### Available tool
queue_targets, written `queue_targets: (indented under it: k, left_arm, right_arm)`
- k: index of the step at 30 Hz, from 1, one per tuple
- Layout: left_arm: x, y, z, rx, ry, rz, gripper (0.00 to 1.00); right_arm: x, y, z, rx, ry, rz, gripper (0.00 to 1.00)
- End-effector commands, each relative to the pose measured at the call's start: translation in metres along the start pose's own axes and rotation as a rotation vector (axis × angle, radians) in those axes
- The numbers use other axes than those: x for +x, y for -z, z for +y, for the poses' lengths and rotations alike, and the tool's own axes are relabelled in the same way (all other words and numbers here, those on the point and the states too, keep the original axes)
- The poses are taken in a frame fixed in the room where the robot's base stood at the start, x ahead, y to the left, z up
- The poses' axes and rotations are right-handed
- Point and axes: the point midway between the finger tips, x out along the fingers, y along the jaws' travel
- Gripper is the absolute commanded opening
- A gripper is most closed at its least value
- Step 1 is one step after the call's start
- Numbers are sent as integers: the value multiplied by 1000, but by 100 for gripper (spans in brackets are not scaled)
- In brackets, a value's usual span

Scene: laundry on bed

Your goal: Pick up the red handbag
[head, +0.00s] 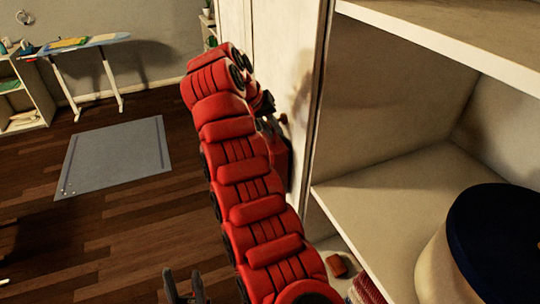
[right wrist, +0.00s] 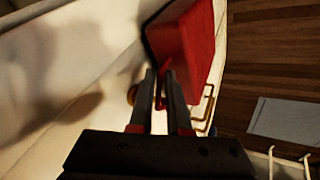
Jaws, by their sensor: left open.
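The red handbag (right wrist: 185,45) is close up in the right wrist view, just beyond my right gripper's fingertips (right wrist: 159,74). The fingers are a small gap apart, with a narrow bit of red between them; I cannot tell whether they grip it. In the head view the handbag (head: 279,155) is beside the pale cabinet door, mostly hidden behind my red right arm. My right fingers are hidden there. My left gripper (head: 185,288) is open and empty at the bottom edge, far from the handbag.
The cabinet door (head: 285,60) has a gold knob (head: 283,118). Open shelves (head: 380,190) on the right hold a cream box with a dark lid (head: 435,255). A small red object (head: 338,265) lies lower down. A grey mat (head: 117,157) lies on the open wooden floor; an ironing board (head: 85,43) stands behind.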

Motion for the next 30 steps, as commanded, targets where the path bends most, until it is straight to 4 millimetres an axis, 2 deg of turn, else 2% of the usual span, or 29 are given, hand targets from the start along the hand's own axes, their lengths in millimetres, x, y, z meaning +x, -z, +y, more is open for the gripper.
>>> queue_targets:
  k: [7,10,30]
  left_arm:
    - [1,0,0,0,0,0,50]
    - [1,0,0,0,0,0,50]
    - [1,0,0,0,0,0,50]
  right_arm:
    - [4,0,0,2,1,3,15]
    - [4,0,0,2,1,3,0]
    - [4,0,0,1,1,4,0]
